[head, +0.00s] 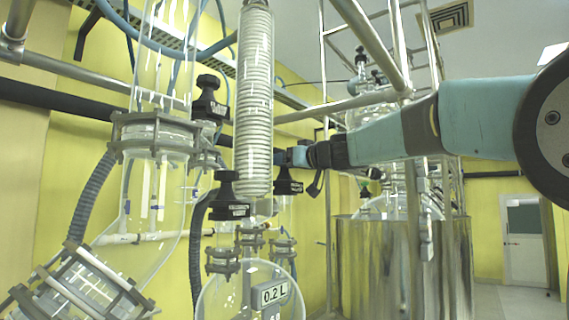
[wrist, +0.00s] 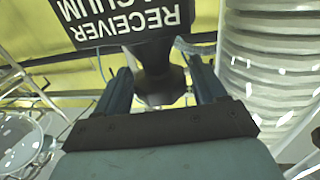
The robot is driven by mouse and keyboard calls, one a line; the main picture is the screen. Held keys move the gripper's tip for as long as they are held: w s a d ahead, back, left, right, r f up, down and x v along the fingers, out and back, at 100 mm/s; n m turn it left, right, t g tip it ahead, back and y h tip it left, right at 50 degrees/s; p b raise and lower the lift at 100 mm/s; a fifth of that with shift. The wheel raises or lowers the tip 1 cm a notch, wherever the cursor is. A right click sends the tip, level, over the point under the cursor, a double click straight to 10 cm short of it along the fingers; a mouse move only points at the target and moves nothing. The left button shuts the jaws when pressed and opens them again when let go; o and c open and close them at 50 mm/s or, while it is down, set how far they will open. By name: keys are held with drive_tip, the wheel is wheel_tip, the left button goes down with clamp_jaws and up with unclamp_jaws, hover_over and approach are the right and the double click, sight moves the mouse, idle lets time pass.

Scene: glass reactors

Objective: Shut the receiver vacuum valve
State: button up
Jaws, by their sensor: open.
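The receiver vacuum valve (wrist: 160,75) is black, with a white-lettered label plate reading "RECEIVER" and "VACUUM" upside down at the top of the wrist view. Its round handle sits between the two fingers of my gripper (wrist: 161,88), which are open, one on each side. Narrow gaps show beside the handle, and I cannot tell whether either finger touches it. In the head view the black valve (head: 288,187) is just right of the coiled condenser, with my gripper (head: 291,157) at its upper part. The finger tips are hard to make out there.
The coiled glass condenser (head: 254,100) stands close beside my gripper; its white coil also fills the right of the wrist view (wrist: 265,50). Other black valves (head: 230,200) (head: 208,103) are to the left. A round flask (head: 250,300) hangs below. Metal frame tubes (head: 370,40) cross above my arm.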

drive_tip(key=n+g+y, duration=0.4)
drive_tip(key=n+g, duration=0.1)
drive_tip(key=g, duration=0.1)
drive_tip(key=shift+w, duration=0.1)
drive_tip(key=shift+g+y, duration=0.3)
drive_tip(key=shift+g, duration=0.1)
drive_tip(key=shift+c, duration=0.4)
drive_tip(key=c, duration=0.7)
drive_tip(key=shift+o, duration=0.2)
drive_tip(key=m+t+h, duration=0.2)
drive_tip(key=t, duration=0.1)
drive_tip(key=m+t+h, duration=0.2)
drive_tip(key=t, duration=0.1)
drive_tip(key=shift+m, duration=0.3)
drive_tip(key=shift+m+t+h, duration=1.8)
drive_tip(key=shift+h, duration=0.5)
